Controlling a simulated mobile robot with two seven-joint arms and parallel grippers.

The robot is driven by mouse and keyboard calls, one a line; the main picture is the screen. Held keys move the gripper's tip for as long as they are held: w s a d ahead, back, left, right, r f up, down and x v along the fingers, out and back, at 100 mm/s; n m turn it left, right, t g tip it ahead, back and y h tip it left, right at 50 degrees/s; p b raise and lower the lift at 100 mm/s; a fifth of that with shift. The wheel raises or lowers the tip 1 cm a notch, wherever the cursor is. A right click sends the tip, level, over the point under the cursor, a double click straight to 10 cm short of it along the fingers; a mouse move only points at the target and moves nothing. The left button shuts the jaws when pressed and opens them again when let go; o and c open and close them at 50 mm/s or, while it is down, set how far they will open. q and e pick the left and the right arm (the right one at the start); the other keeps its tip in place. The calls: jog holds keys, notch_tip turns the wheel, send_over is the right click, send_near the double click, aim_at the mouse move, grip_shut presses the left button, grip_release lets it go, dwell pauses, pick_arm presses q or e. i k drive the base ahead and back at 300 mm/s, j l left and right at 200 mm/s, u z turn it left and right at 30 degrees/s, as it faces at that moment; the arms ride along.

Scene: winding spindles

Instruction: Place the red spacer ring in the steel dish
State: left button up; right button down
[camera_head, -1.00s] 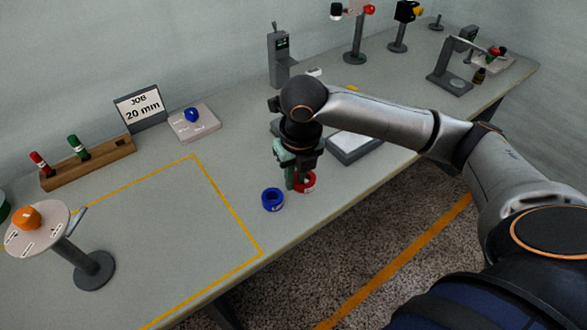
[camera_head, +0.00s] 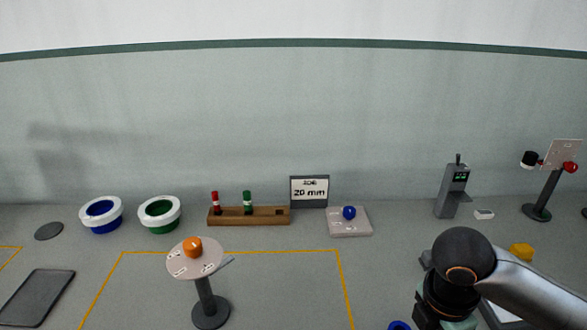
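The red spacer ring is not visible in the head view now. My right gripper (camera_head: 444,318) points down at the bottom edge, right of centre. Its fingertips are cut off by the frame, so whether it holds anything is hidden. A flat, round grey piece (camera_head: 48,231) lies on the bench at the far left; it may be the steel dish, but I cannot tell for sure. My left gripper is not in view.
A blue ring (camera_head: 399,325) shows at the bottom edge beside my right gripper. A round-topped stand (camera_head: 209,309) bears an orange piece. Blue (camera_head: 101,224) and green (camera_head: 160,224) bowls, a wooden rack (camera_head: 265,215) and a dark tray (camera_head: 36,297) occupy the left side.

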aim_at(37, 296)
jog(key=k+u, duration=0.1)
jog(key=k, duration=0.5)
jog(key=u, duration=1.15)
jog(key=i+j+u, duration=0.15)
jog(key=u, duration=0.95)
jog(key=i+l, duration=0.35)
jog(key=i, duration=0.2)
jog(key=i+l, duration=0.3)
jog(key=i, duration=0.25)
